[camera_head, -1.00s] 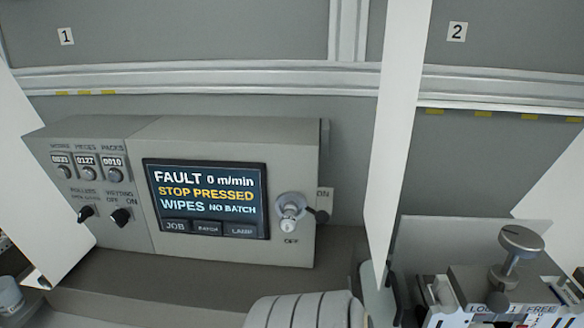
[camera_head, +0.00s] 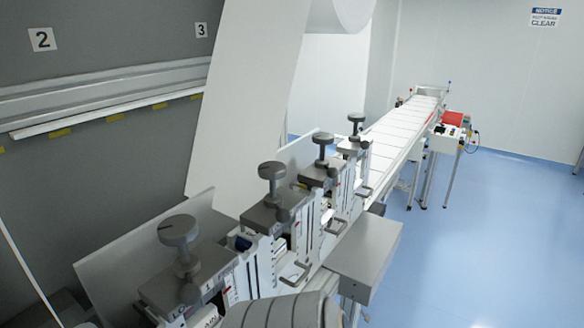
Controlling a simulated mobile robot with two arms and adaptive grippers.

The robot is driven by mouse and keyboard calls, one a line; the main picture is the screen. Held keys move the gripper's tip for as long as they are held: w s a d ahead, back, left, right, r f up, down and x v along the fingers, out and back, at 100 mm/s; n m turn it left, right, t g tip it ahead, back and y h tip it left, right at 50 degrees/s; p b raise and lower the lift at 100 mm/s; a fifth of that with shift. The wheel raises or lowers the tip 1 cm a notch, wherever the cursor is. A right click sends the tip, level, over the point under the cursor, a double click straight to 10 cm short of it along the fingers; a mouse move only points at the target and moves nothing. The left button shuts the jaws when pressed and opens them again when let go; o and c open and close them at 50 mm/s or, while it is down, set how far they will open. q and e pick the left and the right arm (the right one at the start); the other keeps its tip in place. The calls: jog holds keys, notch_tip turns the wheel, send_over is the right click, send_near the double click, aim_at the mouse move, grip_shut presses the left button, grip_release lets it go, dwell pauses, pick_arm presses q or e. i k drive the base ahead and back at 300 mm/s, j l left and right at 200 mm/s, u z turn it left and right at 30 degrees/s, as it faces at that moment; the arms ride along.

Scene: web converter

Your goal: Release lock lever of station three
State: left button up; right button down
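A row of slitting-type stations runs away from me in the middle of the view, each with a dark grey round knob on a post. The nearest knob (camera_head: 178,230) is at lower left, and the second knob (camera_head: 271,170) is beyond it. The third knob (camera_head: 322,138), counted from the near end, stands on the third unit, with another knob (camera_head: 356,118) farther back. The lock lever of station three cannot be made out clearly at this distance. The nearest unit's lettering is partly cut off and hard to read. Neither of my grippers is in view.
A white web (camera_head: 245,100) hangs down behind the units. A grey box-like ledge (camera_head: 365,250) juts out on their right. A long white conveyor (camera_head: 405,125) leads to the back. The blue floor (camera_head: 490,240) at right is clear.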

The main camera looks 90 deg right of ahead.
aim_at(332, 173)
jog(key=z, duration=3)
